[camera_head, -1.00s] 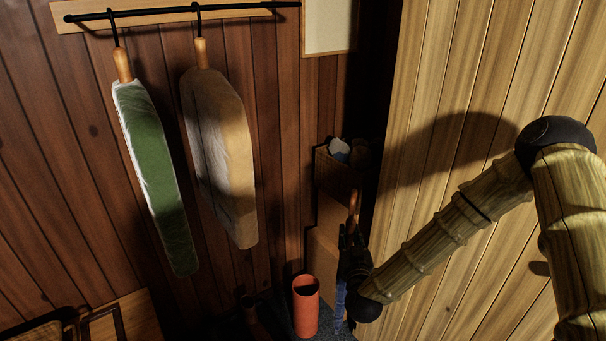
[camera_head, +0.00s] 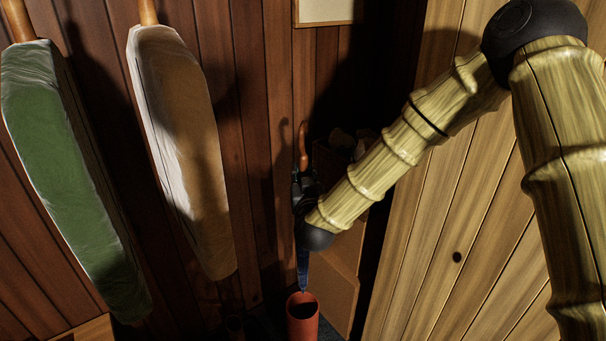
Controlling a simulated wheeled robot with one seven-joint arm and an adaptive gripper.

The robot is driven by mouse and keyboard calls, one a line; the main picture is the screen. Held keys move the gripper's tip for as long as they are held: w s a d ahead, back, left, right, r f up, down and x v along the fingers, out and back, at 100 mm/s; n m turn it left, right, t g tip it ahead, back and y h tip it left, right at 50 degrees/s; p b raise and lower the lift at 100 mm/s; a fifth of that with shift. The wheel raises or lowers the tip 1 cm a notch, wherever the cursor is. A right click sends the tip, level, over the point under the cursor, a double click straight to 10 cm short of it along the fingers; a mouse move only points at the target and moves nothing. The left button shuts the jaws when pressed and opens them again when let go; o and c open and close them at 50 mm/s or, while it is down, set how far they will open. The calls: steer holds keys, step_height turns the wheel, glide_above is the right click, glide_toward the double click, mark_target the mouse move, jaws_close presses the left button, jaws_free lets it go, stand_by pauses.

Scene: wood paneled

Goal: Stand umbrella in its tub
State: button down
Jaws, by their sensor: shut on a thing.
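The umbrella has a curved brown wooden handle (camera_head: 303,142) on top and a narrow blue lower part (camera_head: 302,270). My gripper (camera_head: 303,190) is shut on it below the handle, and the dark wrist partly hides its middle. The umbrella hangs close to upright. The tub (camera_head: 303,325) is an orange-red open cylinder at the bottom of the view. The umbrella's tip shows at the far side of the tub's rim, in line with its opening. I cannot tell whether the tip is above the opening or behind it.
A green garment bag (camera_head: 70,180) and a tan garment bag (camera_head: 190,150) hang at the left on the dark panelled wall. A brown box-like piece (camera_head: 335,280) stands right behind the tub. A pale wood panel (camera_head: 450,220) fills the right side.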

mark_target(303, 251)
steer(key=shift+w+a, duration=0.15)
steer(key=shift+f+b, duration=0.7)
steer(key=shift+f, duration=0.4)
steer(key=shift+f+b, duration=6.85)
steer(key=shift+f, duration=5.8)
steer(key=c, duration=1.2)
jaws_free()
steer(key=shift+o, duration=0.2)
steer(key=shift+f, duration=0.1)
steer(key=s+d, duration=0.1)
steer(key=s, duration=1.1)
steer(key=shift+d, duration=0.2)
steer(key=shift+s, duration=0.1)
